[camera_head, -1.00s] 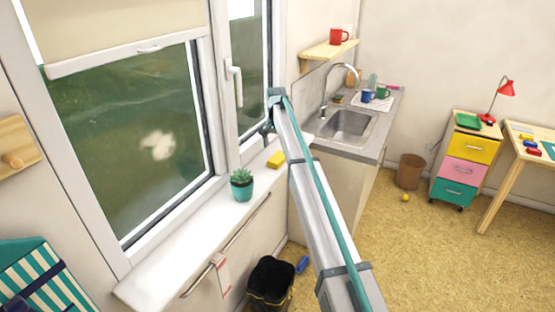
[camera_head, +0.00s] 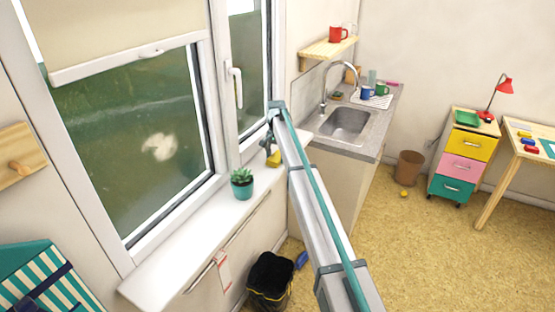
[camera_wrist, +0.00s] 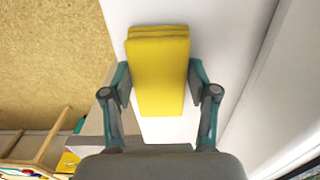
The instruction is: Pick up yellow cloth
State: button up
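The yellow cloth (camera_head: 273,159) is a folded block at the far end of the white windowsill, partly hidden by my arm. In the wrist view, the cloth (camera_wrist: 160,75) fills the space between the two fingers, with its layered edge at the top. My gripper (camera_wrist: 160,84) has its fingers spread, one along each long side of the cloth. The fingertips look very close to its sides. I cannot tell whether they press on it. In the head view my gripper (camera_head: 269,142) is small, right over the cloth, which appears to be at sill level.
A potted plant (camera_head: 242,184) stands on the windowsill (camera_head: 190,240), nearer than the cloth. The window handle (camera_head: 235,84) and frame are close on the left. The sink counter (camera_head: 372,151) lies beyond. A black bin (camera_head: 270,277) stands on the floor below the sill.

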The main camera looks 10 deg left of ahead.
jog(key=c, duration=0.4)
jog(key=shift+c, duration=0.2)
jog(key=shift+r, duration=0.15)
jog(key=shift+r, duration=0.55)
jog(key=s+d+r+b, duration=0.2)
jog(key=s+r+b, duration=0.4)
jog(key=s+r, duration=0.5)
jog(key=s, duration=0.2)
jog(key=shift+s+d+r, duration=0.3)
jog(key=shift+s+r, duration=0.05)
jog(key=shift+s, duration=0.05)
